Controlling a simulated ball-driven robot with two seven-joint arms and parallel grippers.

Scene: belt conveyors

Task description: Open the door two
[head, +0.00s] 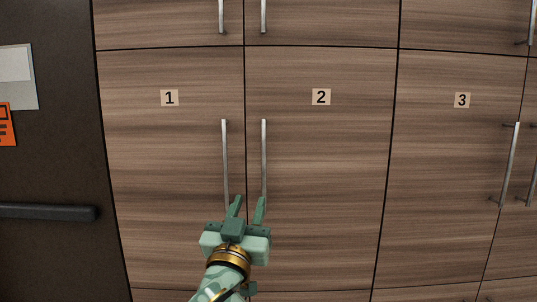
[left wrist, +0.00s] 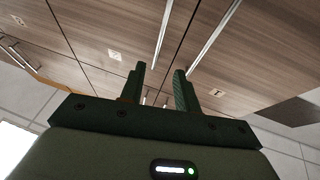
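Door two (head: 322,150) is a tall wood-grain cabinet door with a "2" label (head: 321,97). It looks shut. Its vertical metal handle (head: 264,155) is on its left edge, and the lower end is hidden by my gripper. My left gripper (head: 249,204) is green and open, its fingers pointing up toward the lower ends of the two middle handles. In the left wrist view, door two's handle (left wrist: 162,38) shows in the gap between the fingertips (left wrist: 160,70). I see no grip on it, and the depth between them is unclear. My right gripper is not in view.
Door one (head: 165,160) with its own handle (head: 224,155) adjoins on the left, close to my gripper. Door three (head: 455,160) is on the right. Smaller doors run above. A dark door with a horizontal bar (head: 45,212) stands at far left.

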